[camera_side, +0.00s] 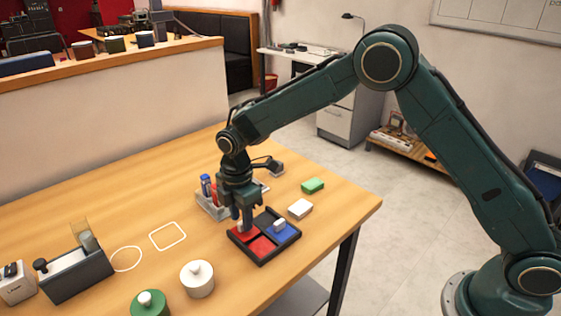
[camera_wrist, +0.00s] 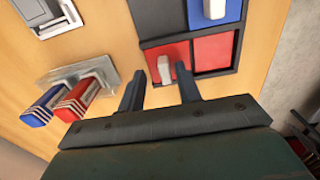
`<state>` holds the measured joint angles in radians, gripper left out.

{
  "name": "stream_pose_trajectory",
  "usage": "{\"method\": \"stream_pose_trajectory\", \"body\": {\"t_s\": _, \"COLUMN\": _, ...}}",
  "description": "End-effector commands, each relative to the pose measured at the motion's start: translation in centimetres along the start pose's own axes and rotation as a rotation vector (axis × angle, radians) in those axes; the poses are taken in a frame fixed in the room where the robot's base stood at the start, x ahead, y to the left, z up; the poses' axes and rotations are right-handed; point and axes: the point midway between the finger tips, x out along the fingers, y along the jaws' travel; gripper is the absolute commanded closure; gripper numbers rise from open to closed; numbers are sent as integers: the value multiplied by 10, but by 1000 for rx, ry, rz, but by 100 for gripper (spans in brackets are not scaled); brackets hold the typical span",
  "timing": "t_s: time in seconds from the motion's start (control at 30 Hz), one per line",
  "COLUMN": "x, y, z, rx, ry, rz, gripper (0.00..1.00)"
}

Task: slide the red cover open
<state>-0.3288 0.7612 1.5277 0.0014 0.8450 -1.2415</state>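A dark two-lane tray (camera_side: 285,246) lies on the table. Its red cover (camera_wrist: 153,57) carries a small white handle (camera_wrist: 164,69) and sits at the left end of its lane in the wrist view. Beside it in the same lane is another red square (camera_wrist: 213,53); I cannot tell whether it is a bare floor. My gripper (camera_side: 244,222) points down over the red cover. In the wrist view its fingers (camera_wrist: 159,77) are apart, one on each side of the handle; contact is not clear. In the side view the gripper partly hides the cover.
A blue cover (camera_side: 283,233) with a white handle occupies the neighbouring lane. A white block (camera_side: 300,208) and green block (camera_side: 313,185) lie behind it. A holder (camera_side: 212,208) with blue and red items stands close left. A white lidded pot (camera_side: 197,281) stands in front.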

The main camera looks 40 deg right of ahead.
Motion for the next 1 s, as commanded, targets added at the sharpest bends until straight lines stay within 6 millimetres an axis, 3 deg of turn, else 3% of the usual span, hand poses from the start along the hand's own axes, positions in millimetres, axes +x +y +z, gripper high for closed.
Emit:
{"method": "stream_pose_trajectory", "body": {"t_s": 0.47, "x": -6, "y": -2, "z": 0, "rx": -1, "ry": -1, "rz": -6, "gripper": 66}}
{"method": "stream_pose_trajectory", "body": {"t_s": 0.67, "x": -27, "y": -1, "z": 0, "rx": -1, "ry": 0, "rz": -3, "gripper": 66}}
{"method": "stream_pose_trajectory", "body": {"t_s": 1.0, "x": -83, "y": 0, "z": 0, "rx": -1, "ry": 0, "rz": -1, "gripper": 66}}
